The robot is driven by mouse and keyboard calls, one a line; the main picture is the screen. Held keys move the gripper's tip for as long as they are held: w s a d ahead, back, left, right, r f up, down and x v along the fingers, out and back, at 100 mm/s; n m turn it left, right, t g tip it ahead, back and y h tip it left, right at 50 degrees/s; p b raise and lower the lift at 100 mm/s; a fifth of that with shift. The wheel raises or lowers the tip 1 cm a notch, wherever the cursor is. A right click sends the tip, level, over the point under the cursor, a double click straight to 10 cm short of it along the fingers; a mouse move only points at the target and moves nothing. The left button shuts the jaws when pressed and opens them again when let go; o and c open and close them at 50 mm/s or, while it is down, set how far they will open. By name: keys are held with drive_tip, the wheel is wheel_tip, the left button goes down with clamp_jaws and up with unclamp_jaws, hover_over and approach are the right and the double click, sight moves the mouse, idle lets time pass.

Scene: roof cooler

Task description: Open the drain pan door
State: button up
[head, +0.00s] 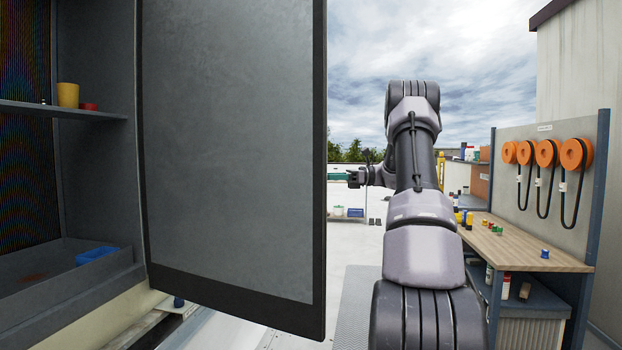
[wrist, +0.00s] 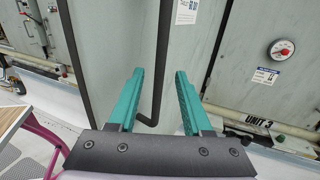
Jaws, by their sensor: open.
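In the head view a large grey door (head: 235,140) with a dark border stands swung out from the cabinet, its inner face toward me. The drain pan (head: 60,270), a grey tray, shows in the opening at the lower left. In the wrist view the door's outer grey-green face (wrist: 105,60) carries a dark bar handle (wrist: 162,60) with a bent lower end. My gripper (wrist: 160,72) is open; its teal fingers lie on either side of the handle in the picture. I cannot tell whether they touch it. In the head view the wrist shows just right of the door edge.
A shelf (head: 70,109) in the cabinet holds a yellow cup (head: 68,94). A blue item (head: 97,256) lies in the tray. A workbench (head: 520,246) stands at the right. A gauge (wrist: 282,49) is on the neighbouring panel. Open roof floor lies ahead.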

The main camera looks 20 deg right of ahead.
drive_tip(key=v, duration=0.5)
drive_tip(key=shift+d, duration=0.1)
idle(0.3)
